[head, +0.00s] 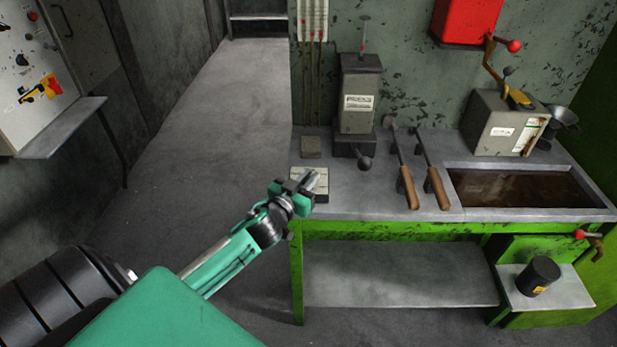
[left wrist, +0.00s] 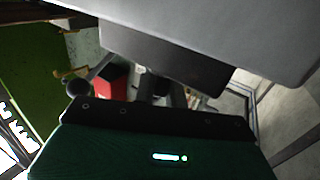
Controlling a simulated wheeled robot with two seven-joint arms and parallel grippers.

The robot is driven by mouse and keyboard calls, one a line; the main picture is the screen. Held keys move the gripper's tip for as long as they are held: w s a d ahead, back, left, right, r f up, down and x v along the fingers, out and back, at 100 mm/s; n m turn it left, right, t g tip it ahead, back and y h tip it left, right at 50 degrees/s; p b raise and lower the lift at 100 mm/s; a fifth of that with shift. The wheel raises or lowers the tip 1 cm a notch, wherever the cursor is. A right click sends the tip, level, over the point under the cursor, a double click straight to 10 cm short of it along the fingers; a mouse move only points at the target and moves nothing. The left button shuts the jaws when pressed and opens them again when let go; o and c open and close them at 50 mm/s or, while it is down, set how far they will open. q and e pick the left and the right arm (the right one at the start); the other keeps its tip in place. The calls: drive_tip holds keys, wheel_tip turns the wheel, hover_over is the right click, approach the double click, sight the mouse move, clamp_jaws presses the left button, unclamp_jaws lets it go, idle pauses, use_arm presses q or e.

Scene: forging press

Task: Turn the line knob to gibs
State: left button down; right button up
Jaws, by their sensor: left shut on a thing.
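My left gripper (head: 300,193) is at the front left corner of the bench, over a pale marked plate (head: 322,192). Its green fingers are shut on a small metal piece (head: 316,177), which I take to be the line knob. The fingers hide most of it, so I cannot read which way it points. The plate's marks are too small to read. In the left wrist view the fingertips and what they hold do not show clearly. My right gripper is not in view.
On the bench (head: 400,208) stand a grey device (head: 358,95) with a black ball knob (head: 365,162), two wooden-handled tools (head: 408,188), a trough (head: 524,187) and a grey box (head: 500,122). A control panel (head: 30,75) stands left. The floor between is clear.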

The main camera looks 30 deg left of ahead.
use_arm(q)
drive_tip(key=shift+n+y, duration=0.7)
drive_tip(key=shift+y, duration=0.4)
drive_tip(key=shift+f+n+y+b, duration=0.1)
drive_tip(key=shift+n+y+b, duration=0.2)
drive_tip(key=shift+y+b, duration=0.15)
drive_tip(key=n+g+y+b, duration=0.1)
drive_tip(key=n+y+b, duration=0.1)
drive_tip(key=y, duration=0.1)
drive_tip(key=shift+n+g+y+b, duration=0.45)
drive_tip(key=shift+y+b, duration=0.2)
drive_tip(key=shift+b, duration=0.2)
drive_tip(key=shift+n+g+y+b, duration=0.25)
drive_tip(key=shift+n+y+b, duration=0.25)
drive_tip(key=shift+y, duration=0.4)
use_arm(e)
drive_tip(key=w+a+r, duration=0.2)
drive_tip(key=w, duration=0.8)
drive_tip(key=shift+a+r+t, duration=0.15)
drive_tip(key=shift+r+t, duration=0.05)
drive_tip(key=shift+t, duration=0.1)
